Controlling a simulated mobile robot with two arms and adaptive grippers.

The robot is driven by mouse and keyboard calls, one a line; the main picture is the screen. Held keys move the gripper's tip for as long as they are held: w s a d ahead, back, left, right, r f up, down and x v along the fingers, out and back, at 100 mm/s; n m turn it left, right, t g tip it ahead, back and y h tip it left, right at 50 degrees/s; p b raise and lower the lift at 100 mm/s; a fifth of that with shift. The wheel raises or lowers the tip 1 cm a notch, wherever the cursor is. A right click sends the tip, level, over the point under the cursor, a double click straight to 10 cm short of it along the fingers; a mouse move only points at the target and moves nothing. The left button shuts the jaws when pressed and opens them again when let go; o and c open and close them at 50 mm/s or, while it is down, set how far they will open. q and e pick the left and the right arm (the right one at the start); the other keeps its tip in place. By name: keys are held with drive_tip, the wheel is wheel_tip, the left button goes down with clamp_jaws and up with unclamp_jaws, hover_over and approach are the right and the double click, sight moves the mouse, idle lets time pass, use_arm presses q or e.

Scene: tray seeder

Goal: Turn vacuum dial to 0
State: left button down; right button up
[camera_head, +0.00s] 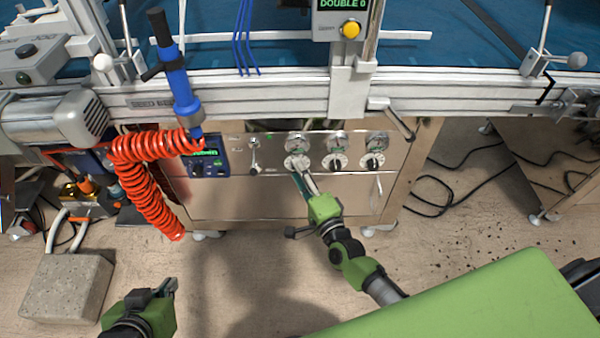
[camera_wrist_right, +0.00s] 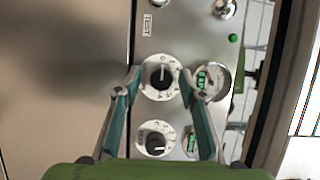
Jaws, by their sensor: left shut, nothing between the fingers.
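A row of round white dials with black knobs sits on a steel control panel (camera_head: 230,200). My right gripper (camera_head: 301,172) reaches the leftmost dial (camera_head: 292,162). In the right wrist view, the right gripper (camera_wrist_right: 160,74) is open, its fingertips on either side of this dial (camera_wrist_right: 160,92); contact cannot be told. The middle dial (camera_head: 336,162) also shows in the wrist view (camera_wrist_right: 156,138). The right dial (camera_head: 372,162) is free. Dial labels are too small to read. My left gripper (camera_head: 168,288) is shut and empty at lower left.
Gauges (camera_head: 378,142) sit above the dials. A blue display controller (camera_head: 207,163) and a red coiled hose (camera_head: 140,180) are to the left. A metal rail (camera_head: 250,93) runs above. A grey block (camera_head: 66,288) and black cables (camera_head: 440,195) lie on the floor.

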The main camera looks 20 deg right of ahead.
drive_tip(key=shift+s, duration=0.1)
drive_tip(key=s+d, duration=0.1)
drive_tip(key=s, duration=1)
drive_tip(key=shift+s+d, duration=0.25)
drive_tip(key=shift+s, duration=0.15)
drive_tip(key=shift+r, duration=0.1)
